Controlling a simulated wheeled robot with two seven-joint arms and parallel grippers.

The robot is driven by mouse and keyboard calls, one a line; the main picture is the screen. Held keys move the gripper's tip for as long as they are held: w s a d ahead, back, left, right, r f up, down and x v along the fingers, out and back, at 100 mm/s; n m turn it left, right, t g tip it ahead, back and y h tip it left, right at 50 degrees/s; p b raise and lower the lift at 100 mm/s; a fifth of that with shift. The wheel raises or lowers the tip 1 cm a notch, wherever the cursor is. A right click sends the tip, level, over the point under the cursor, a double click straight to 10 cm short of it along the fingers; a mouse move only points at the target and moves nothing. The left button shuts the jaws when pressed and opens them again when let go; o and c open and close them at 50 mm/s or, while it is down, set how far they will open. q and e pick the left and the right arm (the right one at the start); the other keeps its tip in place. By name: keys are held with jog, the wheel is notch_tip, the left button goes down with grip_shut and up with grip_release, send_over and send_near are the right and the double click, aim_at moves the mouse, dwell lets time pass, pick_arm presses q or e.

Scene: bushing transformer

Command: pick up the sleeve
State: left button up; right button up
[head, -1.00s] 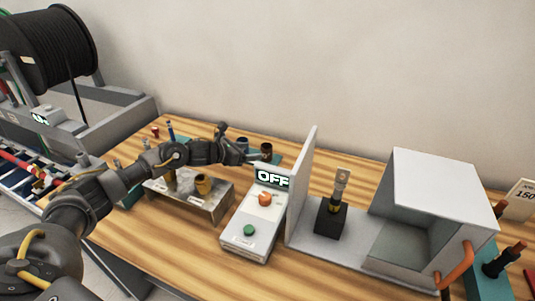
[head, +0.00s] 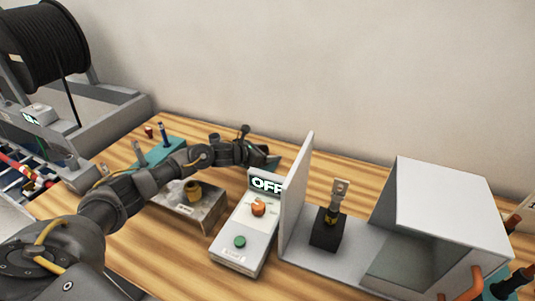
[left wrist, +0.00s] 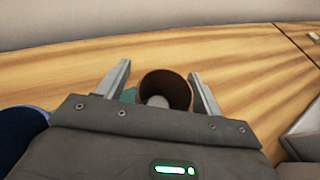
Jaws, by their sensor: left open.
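The sleeve, a hollow dark-brown cylinder (left wrist: 178,92), shows in the left wrist view with its open end toward the camera. In the head view my left gripper (head: 268,156) is open behind the control box, and the gripper hides the sleeve there. My right gripper is not in view.
A metal stand (head: 205,214) with a brass piece (head: 194,191) sits below my arm. A white enclosure (head: 455,200) is at right. Bare wood lies behind the gripper.

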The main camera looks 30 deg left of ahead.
pick_arm(q)
jog(key=shift+s+a+r, duration=0.15)
jog(key=shift+s, duration=0.05)
jog(key=shift+s+r, duration=0.15)
jog(key=shift+s, duration=0.05)
jog(key=shift+c, duration=3.3)
jog(key=shift+w, duration=0.15)
jog(key=c, duration=0.4)
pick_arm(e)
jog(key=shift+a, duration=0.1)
